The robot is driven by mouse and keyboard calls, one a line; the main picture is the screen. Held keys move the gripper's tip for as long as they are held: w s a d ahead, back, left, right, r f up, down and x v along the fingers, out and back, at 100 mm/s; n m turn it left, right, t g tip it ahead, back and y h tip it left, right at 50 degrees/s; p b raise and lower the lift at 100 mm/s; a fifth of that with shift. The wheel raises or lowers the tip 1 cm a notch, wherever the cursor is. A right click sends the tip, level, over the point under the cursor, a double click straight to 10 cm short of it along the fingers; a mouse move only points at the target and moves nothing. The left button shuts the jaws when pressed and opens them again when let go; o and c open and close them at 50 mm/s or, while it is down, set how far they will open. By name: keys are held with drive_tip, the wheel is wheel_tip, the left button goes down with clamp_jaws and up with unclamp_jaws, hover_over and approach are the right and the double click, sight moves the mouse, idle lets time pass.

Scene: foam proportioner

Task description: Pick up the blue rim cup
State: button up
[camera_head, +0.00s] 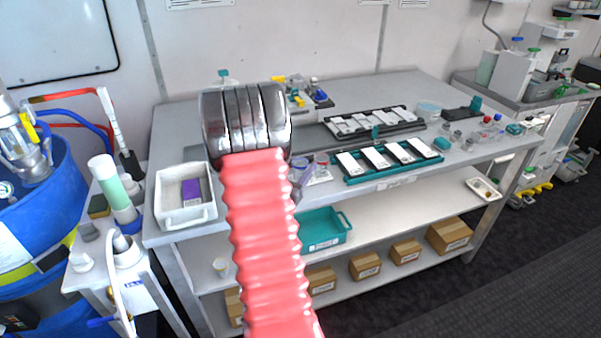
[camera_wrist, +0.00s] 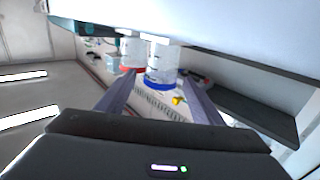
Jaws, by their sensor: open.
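The blue rim cup (camera_wrist: 160,67) is clear, with a blue band at its lower edge in the wrist view. It shows between and beyond the two fingers of my open gripper (camera_wrist: 158,82); I cannot tell the exact gap or any contact. A similar clear cup with a red rim (camera_wrist: 131,52) stands just left of it.
The cups stand on a grey bench (camera_head: 410,85). A teal tray with white plates (camera_head: 388,160) lies to their right, a black rack (camera_head: 372,122) behind. A white bin with a purple box (camera_head: 184,196) stands left. A teal bin (camera_head: 322,230) is on the shelf below.

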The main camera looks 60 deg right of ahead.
sight(297, 171)
drive_tip(key=shift+c, duration=0.5)
drive_tip(key=c, duration=1)
drive_tip(key=shift+r, duration=0.2)
drive_tip(key=shift+r, duration=4.85)
